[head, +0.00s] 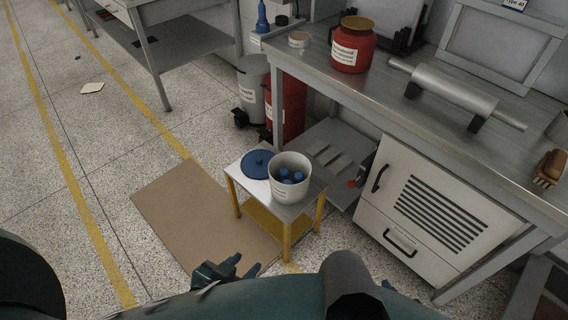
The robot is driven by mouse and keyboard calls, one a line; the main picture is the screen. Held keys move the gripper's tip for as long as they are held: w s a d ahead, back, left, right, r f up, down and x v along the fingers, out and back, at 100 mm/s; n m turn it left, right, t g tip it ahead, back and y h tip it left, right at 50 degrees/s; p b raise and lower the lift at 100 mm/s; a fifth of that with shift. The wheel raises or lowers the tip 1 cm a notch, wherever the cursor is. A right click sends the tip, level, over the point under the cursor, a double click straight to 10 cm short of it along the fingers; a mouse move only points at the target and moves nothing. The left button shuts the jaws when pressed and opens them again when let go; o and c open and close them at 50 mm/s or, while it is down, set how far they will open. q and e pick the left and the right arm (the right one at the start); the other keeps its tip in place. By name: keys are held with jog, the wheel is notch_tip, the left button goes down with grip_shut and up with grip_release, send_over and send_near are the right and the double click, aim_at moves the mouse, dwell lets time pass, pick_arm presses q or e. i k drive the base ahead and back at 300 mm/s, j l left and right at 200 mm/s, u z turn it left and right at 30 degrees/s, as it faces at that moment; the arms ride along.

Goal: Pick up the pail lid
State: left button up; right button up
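The pail lid (257,165), a round blue disc with a small raised knob, lies flat on the top of a small stool (300,209) with yellow legs. A white pail (289,188) stands open on the same stool, just right of the lid, with blue items inside. My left gripper (246,266) is low in front of the stool, apart from the lid and empty. Its fingers look spread. A small dark part near my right arm (392,287) shows at the bottom edge, but its fingers cannot be made out.
A brown mat (190,215) lies on the floor left of the stool. A metal workbench (420,109) with a red tub (352,50) and a roller (455,93) stands at right. A white cabinet (378,222) is below it. Open floor lies at left.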

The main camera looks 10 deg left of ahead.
aim_at(254, 164)
jog(key=j+z, duration=0.2)
jog(key=z, duration=0.25)
jog(key=j+z, duration=0.2)
jog(key=z, duration=0.2)
jog(key=j+z, duration=0.2)
jog(key=z, duration=0.25)
jog(key=j+z, duration=0.2)
jog(key=j, duration=0.15)
jog(key=k+j+z, duration=0.2)
jog(key=j+z, duration=0.2)
jog(key=j, duration=0.25)
jog(key=k+j+z, duration=0.15)
jog(key=k+j, duration=0.15)
jog(key=j, duration=0.15)
jog(key=k+j+z, duration=0.15)
jog(key=k+j, duration=0.15)
jog(key=j, duration=0.15)
jog(key=k+j, duration=0.15)
jog(key=j, duration=0.15)
jog(key=k+j, duration=0.1)
jog(key=j, duration=0.2)
jog(key=k+j, duration=0.15)
jog(key=j, duration=0.2)
jog(key=i+j, duration=0.35)
jog(key=i, duration=0.25)
jog(key=z, duration=0.05)
